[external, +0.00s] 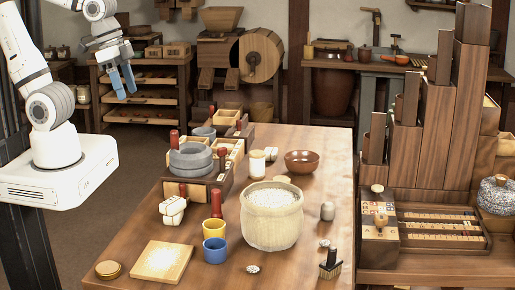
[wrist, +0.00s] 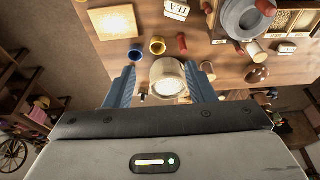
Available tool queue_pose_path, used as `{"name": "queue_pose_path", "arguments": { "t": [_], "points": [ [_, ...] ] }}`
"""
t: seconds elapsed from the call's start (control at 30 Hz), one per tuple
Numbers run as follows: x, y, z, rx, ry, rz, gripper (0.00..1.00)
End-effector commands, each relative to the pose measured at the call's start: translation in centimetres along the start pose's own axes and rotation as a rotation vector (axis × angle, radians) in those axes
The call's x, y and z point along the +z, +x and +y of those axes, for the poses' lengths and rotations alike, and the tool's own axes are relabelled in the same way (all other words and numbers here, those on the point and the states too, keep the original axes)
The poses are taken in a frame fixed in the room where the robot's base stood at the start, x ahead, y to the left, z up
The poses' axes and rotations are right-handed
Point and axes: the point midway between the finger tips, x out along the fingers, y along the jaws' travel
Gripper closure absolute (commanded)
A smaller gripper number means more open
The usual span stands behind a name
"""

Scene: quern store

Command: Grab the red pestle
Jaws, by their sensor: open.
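A red, upright cylinder that looks like the pestle (external: 216,203) stands on the table behind the yellow cup (external: 214,229) and left of the big pale tub (external: 271,218). In the wrist view the red pestle (wrist: 181,43) shows beyond the tub (wrist: 168,78), right of the yellow cup (wrist: 157,46). Similar red pieces stand at the grey quern (external: 190,158), so I cannot be sure which is meant. My gripper (external: 127,92), with blue fingers, is open and empty, raised at the upper left, well away from the pestle. Its fingers (wrist: 160,69) also frame the wrist view.
A blue cup (external: 215,250), a wooden board (external: 155,261), a brown bowl (external: 301,161) and a white block (external: 172,210) share the table (external: 330,205). The quern's crate stands close behind the pestle. Tall wooden boxes (external: 430,140) rise at the right.

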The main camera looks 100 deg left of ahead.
Motion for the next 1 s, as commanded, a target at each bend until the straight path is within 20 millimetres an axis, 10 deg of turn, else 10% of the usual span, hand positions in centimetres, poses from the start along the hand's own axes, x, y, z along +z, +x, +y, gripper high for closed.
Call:
{"name": "queue_pose_path", "arguments": {
  "t": [0.27, 1.0],
  "points": [
    [-2.2, 3.1, -0.6, -0.007, -0.078, -0.043, 0.50],
    [-12.6, 28.4, -6.7, -0.085, -0.584, -0.266, 0.50]
  ]
}}
